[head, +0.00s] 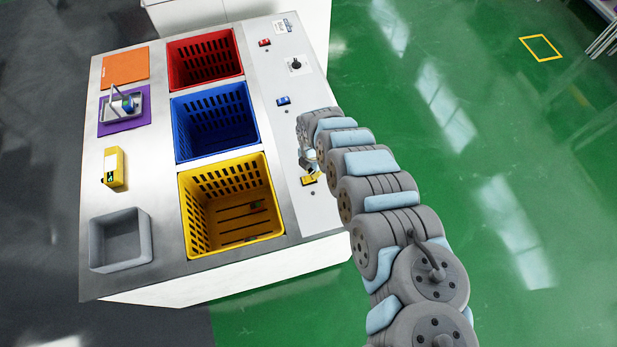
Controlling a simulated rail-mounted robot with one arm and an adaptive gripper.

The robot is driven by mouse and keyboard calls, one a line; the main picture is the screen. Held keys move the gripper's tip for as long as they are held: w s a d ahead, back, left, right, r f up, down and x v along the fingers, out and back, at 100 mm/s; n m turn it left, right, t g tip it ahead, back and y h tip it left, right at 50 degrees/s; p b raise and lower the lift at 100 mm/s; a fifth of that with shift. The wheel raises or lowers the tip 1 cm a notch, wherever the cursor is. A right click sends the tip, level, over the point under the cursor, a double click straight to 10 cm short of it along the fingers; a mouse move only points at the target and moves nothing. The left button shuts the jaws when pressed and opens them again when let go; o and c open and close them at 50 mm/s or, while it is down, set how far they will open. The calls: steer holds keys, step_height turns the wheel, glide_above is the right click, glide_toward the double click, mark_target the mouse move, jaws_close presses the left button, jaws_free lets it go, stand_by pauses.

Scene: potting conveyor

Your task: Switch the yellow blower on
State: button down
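A yellow switch (309,179) sits on the light panel to the right of the yellow crate (232,243). My gripper (308,166) is at the yellow switch, pointing down, and partly covers it. I cannot tell whether it touches the switch. The fingers are too small and too hidden by my arm to show whether they are open or shut. The switch's on or off position cannot be made out. No blower can be clearly identified.
A red switch (264,43), black knob (295,65) and blue switch (283,101) line the same panel. Red (172,64) and blue (176,128) crates stand behind the yellow one. A yellow box (115,167) and grey tray (94,248) are at left.

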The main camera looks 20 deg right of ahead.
steer(key=shift+f+b, duration=1.6)
steer(key=shift+f, duration=0.4)
stand_by(1.6)
steer(key=shift+r, duration=0.2)
steer(key=shift+r+p, duration=2.9)
steer(key=shift+r, duration=0.5)
